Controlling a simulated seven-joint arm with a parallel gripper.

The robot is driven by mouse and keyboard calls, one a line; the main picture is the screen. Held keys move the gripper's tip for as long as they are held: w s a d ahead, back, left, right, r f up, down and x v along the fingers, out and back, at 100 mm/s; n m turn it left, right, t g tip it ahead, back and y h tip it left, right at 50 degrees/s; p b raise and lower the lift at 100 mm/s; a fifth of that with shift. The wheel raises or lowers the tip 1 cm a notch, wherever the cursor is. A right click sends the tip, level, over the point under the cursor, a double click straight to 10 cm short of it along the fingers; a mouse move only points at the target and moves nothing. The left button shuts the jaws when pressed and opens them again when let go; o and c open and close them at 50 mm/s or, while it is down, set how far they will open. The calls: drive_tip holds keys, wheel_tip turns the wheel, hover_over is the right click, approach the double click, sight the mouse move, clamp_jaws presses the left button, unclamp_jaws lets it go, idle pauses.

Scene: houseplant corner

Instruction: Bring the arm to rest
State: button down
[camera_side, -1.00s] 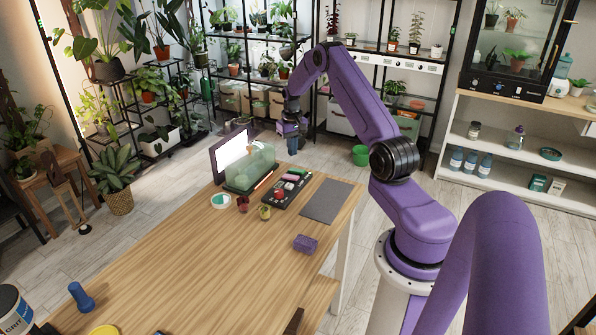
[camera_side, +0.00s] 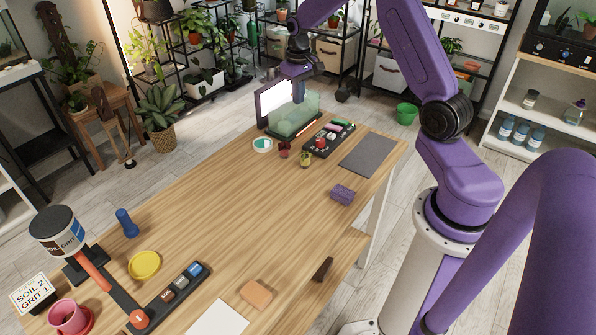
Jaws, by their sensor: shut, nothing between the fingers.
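My gripper (camera_side: 298,91) hangs pointing down at the far end of the wooden table (camera_side: 215,215). It is shut and empty. In the picture it overlaps the top of a clear green box (camera_side: 290,121) and the lit screen (camera_side: 271,98) behind it. I cannot tell how far it is from either. My arm reaches over from the right, and its upper part is cut off by the top edge of the view.
A can (camera_side: 58,239), a blue object (camera_side: 127,223) and a yellow disc (camera_side: 144,264) stand at the front left. The table's middle is clear.

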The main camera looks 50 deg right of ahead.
drive_tip(key=s+a+r+n, duration=0.35)
drive_tip(key=s+a, duration=0.35)
drive_tip(key=a, duration=0.4)
drive_tip(key=s+a+r+n, duration=0.35)
drive_tip(key=s+a, duration=0.25)
drive_tip(key=a, duration=0.5)
drive_tip(key=s+a+r+n, duration=0.1)
drive_tip(key=s+n, duration=0.6)
drive_tip(key=s, duration=1.4)
drive_tip(key=shift+s+a+r, duration=0.15)
drive_tip(key=shift+a+r, duration=0.2)
drive_tip(key=shift+a, duration=0.35)
